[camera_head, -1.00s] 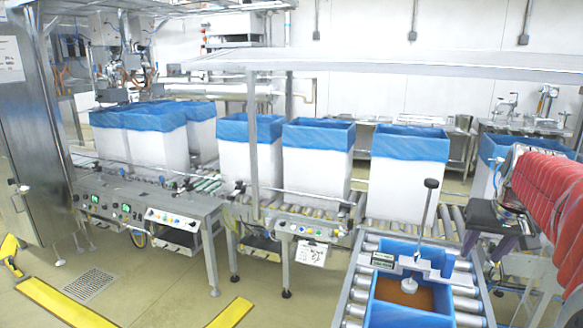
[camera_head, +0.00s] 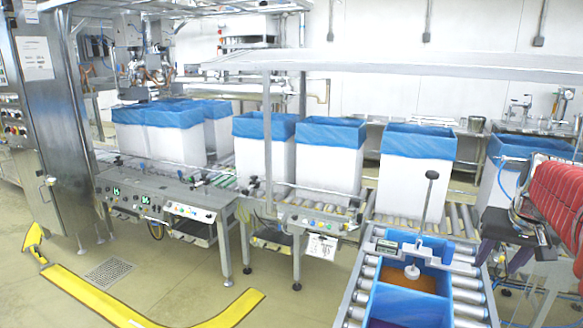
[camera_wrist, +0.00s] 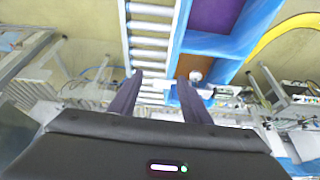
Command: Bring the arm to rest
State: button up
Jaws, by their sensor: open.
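My gripper (camera_head: 505,260) hangs at the right of the head view, beside the roller conveyor, below my red-sleeved arm. In the wrist view its two dark fingers (camera_wrist: 158,88) stand wide apart, with nothing held between them. A blue open box (camera_head: 397,301) with brown contents in one compartment sits on the rollers to the left of my gripper. In the wrist view this box (camera_wrist: 222,46) also shows a purple compartment, beyond the fingers. A stand with a black-knobbed rod and a white disc (camera_head: 412,272) is at the box's far end.
Several white boxes with blue liners (camera_head: 415,172) stand along the conveyor behind. One lined box (camera_head: 497,185) is close behind my arm. Rollers (camera_head: 470,297) run beside the blue box. A steel cabinet (camera_head: 60,130) is at far left. Yellow floor rails (camera_head: 110,302) lie in front.

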jog(key=s+a+f+n, duration=0.2)
jog(key=s+a, duration=0.4)
jog(key=a, duration=0.4)
jog(key=s+a+f+n+y, duration=0.1)
jog(key=s+a+f, duration=0.2)
jog(key=s+a, duration=0.3)
jog(key=s+a+f+n+t+y, duration=0.1)
jog(key=s+a, duration=0.5)
jog(key=a, duration=0.8)
jog(key=shift+s+a+f+n, duration=0.4)
jog(key=shift+f+n, duration=0.3)
jog(key=shift+n, duration=0.1)
